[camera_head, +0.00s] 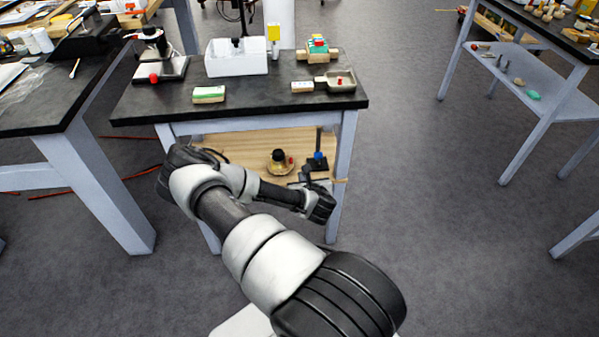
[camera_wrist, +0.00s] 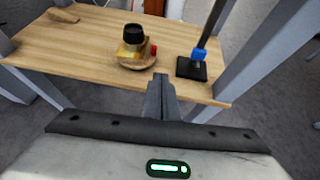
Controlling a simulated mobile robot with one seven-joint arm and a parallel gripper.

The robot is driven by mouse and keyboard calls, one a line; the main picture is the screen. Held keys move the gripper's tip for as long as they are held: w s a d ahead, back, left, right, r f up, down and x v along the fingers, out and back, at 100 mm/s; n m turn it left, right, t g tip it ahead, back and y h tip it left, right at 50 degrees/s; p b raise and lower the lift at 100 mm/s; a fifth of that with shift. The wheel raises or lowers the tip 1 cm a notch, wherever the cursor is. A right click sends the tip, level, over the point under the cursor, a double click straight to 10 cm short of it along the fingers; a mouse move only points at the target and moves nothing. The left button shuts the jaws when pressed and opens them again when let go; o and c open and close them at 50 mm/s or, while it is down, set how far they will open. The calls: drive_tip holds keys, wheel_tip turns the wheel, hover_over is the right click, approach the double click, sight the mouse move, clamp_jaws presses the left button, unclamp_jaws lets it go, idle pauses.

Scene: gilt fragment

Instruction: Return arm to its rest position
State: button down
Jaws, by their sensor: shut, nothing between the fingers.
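My arm reaches out from the bottom of the head view and bends back toward the small black-topped table (camera_head: 240,103). My gripper (camera_head: 305,175) is at the table's lower wooden shelf (camera_head: 225,145), partly hidden by my wrist. In the wrist view my gripper (camera_wrist: 161,78) is shut, its grey fingers together with nothing between them. The fingertips appear at the shelf's front edge. Beyond them a black-topped, gold-coloured item with a red part (camera_wrist: 133,42) sits on a round wooden base. To its right is a black stand (camera_wrist: 191,68) with a blue clamp.
On the tabletop are a white bin (camera_head: 236,62), a green-and-white block (camera_head: 208,95), a small tray (camera_head: 340,82) and a device with a red knob (camera_head: 160,70). Table legs (camera_head: 342,180) flank the shelf. Another table (camera_head: 75,110) stands left. Open floor (camera_head: 450,220) lies right.

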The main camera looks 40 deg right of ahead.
drive_tip(key=shift+v, duration=1.7)
drive_tip(key=shift+d, duration=0.1)
drive_tip(key=w+a+r+m+g, duration=0.2)
drive_tip(key=a+r+m, duration=0.1)
drive_tip(key=r+m, duration=0.35)
drive_tip(key=w+a+r+m+g, duration=0.1)
drive_tip(key=w+a+r+m, duration=0.2)
drive_tip(key=r+m, duration=0.35)
drive_tip(key=s+a+r+m+g+y, duration=0.1)
drive_tip(key=s+a+r+m+y, duration=0.15)
drive_tip(key=a+r+m, duration=1)
drive_tip(key=s+a+r+m+y, duration=0.1)
drive_tip(key=s+a+r+m, duration=0.1)
drive_tip(key=s+a+r, duration=0.6)
drive_tip(key=s+a+r+m+y, duration=0.25)
drive_tip(key=s+a+r, duration=0.25)
drive_tip(key=s+r, duration=0.6)
wheel_tip(320, 180, up, 20)
drive_tip(key=s+g+p, duration=0.1)
drive_tip(key=s+p, duration=0.1)
drive_tip(key=p, duration=1.9)
drive_tip(key=shift+s+d+m+h+p, duration=0.2)
drive_tip(key=shift+m+h+p, duration=0.1)
drive_tip(key=shift+p, duration=0.05)
